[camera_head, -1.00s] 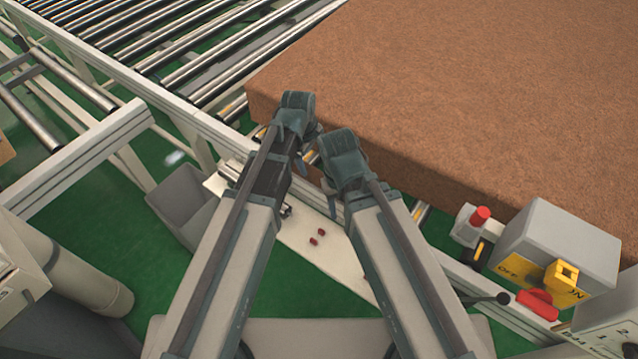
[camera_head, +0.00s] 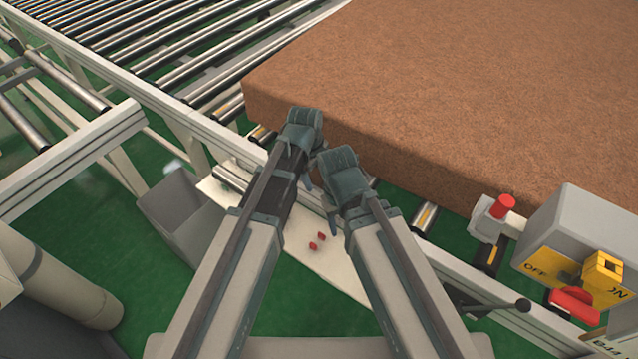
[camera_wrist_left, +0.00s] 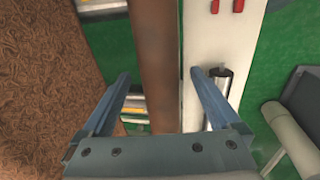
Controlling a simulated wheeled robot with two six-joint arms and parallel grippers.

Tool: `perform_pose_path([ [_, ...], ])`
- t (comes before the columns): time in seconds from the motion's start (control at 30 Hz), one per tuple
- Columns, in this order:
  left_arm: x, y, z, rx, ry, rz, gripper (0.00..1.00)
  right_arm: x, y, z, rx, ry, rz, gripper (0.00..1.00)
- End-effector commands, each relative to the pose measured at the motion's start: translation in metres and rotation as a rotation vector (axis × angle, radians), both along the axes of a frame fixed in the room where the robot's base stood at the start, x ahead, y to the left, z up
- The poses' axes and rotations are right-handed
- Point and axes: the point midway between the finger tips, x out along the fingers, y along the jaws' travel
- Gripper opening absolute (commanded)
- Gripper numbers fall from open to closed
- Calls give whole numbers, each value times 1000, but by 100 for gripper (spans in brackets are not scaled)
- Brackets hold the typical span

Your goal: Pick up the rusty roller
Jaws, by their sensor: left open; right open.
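A smooth brown bar (camera_wrist_left: 155,60) runs top to bottom between the spread fingers of my left gripper (camera_wrist_left: 160,76) in the left wrist view. I cannot tell whether it is the rusty roller or the conveyor rail tinted brown. In the head view my left gripper (camera_head: 308,176) hangs over the conveyor edge beside the mattress, open, its finger gap mostly hidden. My right gripper (camera_head: 331,198) is close on its right and lower, open, largely covered by its own wrist. A short greyish cylinder (camera_head: 231,177) is at the white board's left end; it also shows in the left wrist view (camera_wrist_left: 219,92).
A large brown mattress (camera_head: 460,90) covers the conveyor at the right. Bare metal rollers (camera_head: 180,55) are at the upper left. The white board (camera_head: 340,268) carries two red buttons. A grey bin (camera_head: 178,205) stands left, a switch box (camera_head: 590,240) right.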

Motion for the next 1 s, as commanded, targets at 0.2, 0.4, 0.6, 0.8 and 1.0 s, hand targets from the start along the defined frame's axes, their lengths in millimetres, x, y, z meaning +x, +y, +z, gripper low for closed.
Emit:
perform_pose_path([
  [0.2,3,-2,-17,0,0,0,96,0,0,-17,0,0,0,50],
  [0.4,3,-2,-15,0,0,0,93,0,0,-15,0,0,0,50],
  [0.6,3,-2,-15,0,0,0,57,0,0,-15,0,0,0,50],
  [0.8,3,-2,-15,0,0,0,21,0,0,-15,0,0,0,50],
  [1.0,3,-2,-15,0,0,0,0,0,0,-15,0,0,0,50],
])
